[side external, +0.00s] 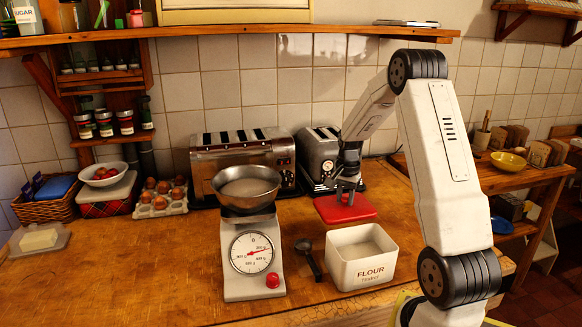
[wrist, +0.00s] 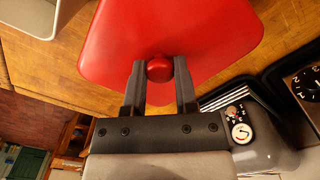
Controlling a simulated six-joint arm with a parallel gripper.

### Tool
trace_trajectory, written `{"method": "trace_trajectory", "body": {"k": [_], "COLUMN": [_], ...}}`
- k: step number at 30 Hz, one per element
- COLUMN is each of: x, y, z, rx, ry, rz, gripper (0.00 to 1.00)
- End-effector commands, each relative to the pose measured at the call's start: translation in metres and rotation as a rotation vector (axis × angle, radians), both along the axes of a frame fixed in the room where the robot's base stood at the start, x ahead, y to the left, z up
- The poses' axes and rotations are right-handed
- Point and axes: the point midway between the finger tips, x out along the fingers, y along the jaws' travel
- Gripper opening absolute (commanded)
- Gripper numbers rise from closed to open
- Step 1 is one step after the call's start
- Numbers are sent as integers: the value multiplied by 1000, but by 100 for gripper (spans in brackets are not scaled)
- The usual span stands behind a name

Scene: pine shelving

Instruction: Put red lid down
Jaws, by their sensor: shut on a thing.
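The red lid (side external: 346,210) is flat and square with a round red knob (wrist: 160,69) on top. My gripper (side external: 347,200) is shut on the knob, with one dark finger on each side of it in the wrist view (wrist: 160,80). The lid is level, behind the white flour tin (side external: 362,270). In the side view I cannot tell whether the lid touches the wooden counter or is just above it. The flour tin is open at the top, and pale flour shows inside it.
A kitchen scale (side external: 252,255) with a metal bowl (side external: 247,187) stands left of the tin. A dark scoop (side external: 309,261) lies between them. A wide toaster (side external: 243,162) and a smaller grey toaster (side external: 320,158) stand behind, near the tiled wall. The counter's left front (side external: 130,280) is clear.

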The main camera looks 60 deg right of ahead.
Motion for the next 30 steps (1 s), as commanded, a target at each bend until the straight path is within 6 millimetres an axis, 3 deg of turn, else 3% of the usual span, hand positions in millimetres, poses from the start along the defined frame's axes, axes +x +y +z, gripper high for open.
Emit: {"method": "trace_trajectory", "body": {"k": [15, 30], "x": [37, 45], "y": [-31, -38], "z": [-50, -62], "rx": [1, 0], "ry": [1, 0], "rz": [0, 0], "gripper": [0, 0]}}
